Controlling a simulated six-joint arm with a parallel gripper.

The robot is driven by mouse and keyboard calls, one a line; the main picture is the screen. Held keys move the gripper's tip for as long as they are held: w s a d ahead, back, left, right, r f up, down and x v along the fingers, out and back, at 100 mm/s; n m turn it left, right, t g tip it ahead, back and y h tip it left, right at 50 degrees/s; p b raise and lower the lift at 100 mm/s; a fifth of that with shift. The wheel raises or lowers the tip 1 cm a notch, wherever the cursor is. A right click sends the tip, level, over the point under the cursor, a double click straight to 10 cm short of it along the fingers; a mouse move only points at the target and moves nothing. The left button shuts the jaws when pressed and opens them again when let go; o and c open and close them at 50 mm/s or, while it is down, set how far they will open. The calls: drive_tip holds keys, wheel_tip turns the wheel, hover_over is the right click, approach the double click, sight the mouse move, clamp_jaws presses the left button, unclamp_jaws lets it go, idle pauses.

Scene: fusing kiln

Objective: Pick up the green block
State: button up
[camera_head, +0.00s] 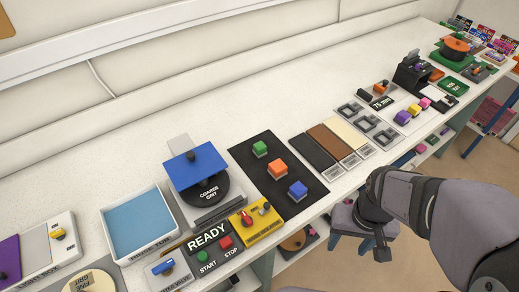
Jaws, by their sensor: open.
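The green block (260,148) sits on the black mat (247,160) near its back end. An orange block (277,168) and a blue block (297,190) stand on the same mat, in a diagonal row toward the front right. My gripper (381,250) hangs in front of the bench's front edge, to the right of and below the blocks. It is open and apart from all three blocks, with nothing seen in it. Its fingers are small and dark in this view.
Left of the mat are a coarse-grit disc with a blue plate (196,165), a yellow switch box (256,226) and a READY start/stop panel (209,238). Dark, brown and cream strips (330,143) lie right of it. Bare white bench lies behind the mat.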

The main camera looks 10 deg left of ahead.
drive_tip(key=w+a+r+n, duration=0.2)
drive_tip(key=w+a+r, duration=0.1)
drive_tip(key=w, duration=0.8)
drive_tip(key=n+p, duration=0.1)
drive_tip(key=n, duration=0.6)
hover_over(261, 147)
drive_tip(key=shift+s+d+f, duration=0.1)
drive_tip(key=shift+d+f, duration=0.2)
drive_tip(key=shift+d, duration=0.15)
drive_tip(key=shift+a+f, duration=0.1)
drive_tip(key=shift+a, duration=0.3)
drive_tip(key=shift+f+p, duration=1.9)
drive_tip(key=shift+f, duration=1.75)
drive_tip(key=c, duration=1.2)
